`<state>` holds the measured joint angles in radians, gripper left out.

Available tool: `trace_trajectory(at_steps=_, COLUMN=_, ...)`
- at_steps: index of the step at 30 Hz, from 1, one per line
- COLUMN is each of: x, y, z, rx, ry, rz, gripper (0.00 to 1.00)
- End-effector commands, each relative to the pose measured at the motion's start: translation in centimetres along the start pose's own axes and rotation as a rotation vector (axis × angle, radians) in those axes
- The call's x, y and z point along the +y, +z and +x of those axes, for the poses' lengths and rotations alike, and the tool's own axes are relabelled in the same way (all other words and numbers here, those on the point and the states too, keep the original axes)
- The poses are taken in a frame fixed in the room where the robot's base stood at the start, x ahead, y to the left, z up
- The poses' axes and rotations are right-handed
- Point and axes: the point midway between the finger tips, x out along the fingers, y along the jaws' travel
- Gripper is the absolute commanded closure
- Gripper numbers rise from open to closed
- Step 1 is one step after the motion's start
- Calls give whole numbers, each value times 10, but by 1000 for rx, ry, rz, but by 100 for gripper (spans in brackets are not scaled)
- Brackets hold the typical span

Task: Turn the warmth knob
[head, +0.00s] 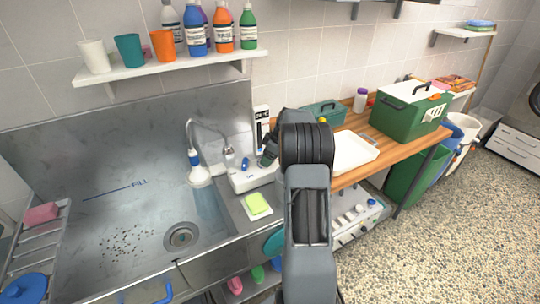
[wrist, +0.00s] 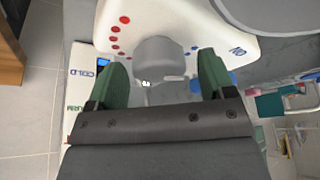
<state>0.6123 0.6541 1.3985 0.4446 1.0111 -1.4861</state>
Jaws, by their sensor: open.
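The warmth knob (wrist: 155,58) is a grey rounded knob on a white panel (wrist: 188,22) in the wrist view. Red dots run along the panel on its left and blue dots on its right. My gripper (wrist: 163,72) is open, with one green finger on each side of the knob. A gap shows between the knob and each finger; I see no contact. In the head view the white unit (head: 247,179) stands at the sink's back right corner, and my gripper (head: 267,157) is at its right end. My arm hides part of that area.
A tap with a white sprayer head (head: 199,172) stands left of the unit. A yellow-green sponge (head: 257,202) lies in front. The steel sink (head: 120,215) is on the left. A white tray (head: 352,152) and a green box (head: 408,112) are on the wooden counter at right.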

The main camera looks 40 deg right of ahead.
Motion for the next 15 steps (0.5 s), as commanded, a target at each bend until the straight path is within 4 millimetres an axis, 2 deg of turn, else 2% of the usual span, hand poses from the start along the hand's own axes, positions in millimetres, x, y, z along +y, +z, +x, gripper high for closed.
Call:
trace_trajectory(at_steps=2, x=0, y=0, z=0, rx=0, ry=0, rz=0, gripper=30)
trace_trajectory(at_steps=15, x=0, y=0, z=0, rx=0, ry=0, rz=0, gripper=72)
